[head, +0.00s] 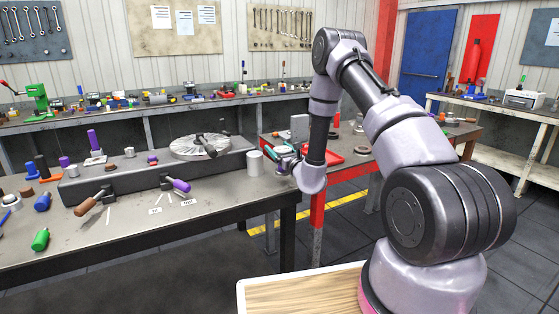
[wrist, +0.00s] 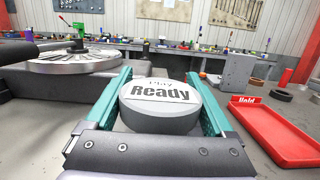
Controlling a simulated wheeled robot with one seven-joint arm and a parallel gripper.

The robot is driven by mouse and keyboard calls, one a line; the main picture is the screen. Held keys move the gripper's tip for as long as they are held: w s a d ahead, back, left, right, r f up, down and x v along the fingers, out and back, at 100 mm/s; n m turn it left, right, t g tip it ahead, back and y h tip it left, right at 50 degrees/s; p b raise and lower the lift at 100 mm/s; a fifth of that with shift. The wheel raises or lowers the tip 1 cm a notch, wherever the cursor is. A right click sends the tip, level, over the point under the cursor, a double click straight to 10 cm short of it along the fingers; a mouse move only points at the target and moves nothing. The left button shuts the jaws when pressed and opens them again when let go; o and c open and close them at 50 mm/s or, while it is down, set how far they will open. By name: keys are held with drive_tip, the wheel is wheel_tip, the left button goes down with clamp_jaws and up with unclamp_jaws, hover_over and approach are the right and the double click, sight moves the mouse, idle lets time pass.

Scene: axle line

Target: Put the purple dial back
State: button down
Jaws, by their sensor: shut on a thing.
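My gripper (wrist: 160,112) is shut on a grey round puck (wrist: 160,118), its teal fingers on either side. The puck's white top label reads "Ready", with a smaller word above. In the head view my gripper (head: 285,158) is at the right end of the grey bench. On the dark housing's front there is a purple-handled lever (head: 179,185), above floor marks and small labels on the bench. A purple upright grip (head: 93,140) stands on a small pale base on the housing. I cannot tell which purple part is the dial.
A grey slotted disc (head: 200,147) sits on the housing (head: 120,183). A pale cylinder (head: 255,163) stands beside its right end. A red tray (wrist: 275,130) marked "Hold" lies to the right. A brown-handled lever (head: 88,204) and loose coloured parts are at left.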

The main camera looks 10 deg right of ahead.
drive_tip(key=shift+f, duration=1.85)
drive_tip(key=shift+f, duration=0.15)
unclamp_jaws()
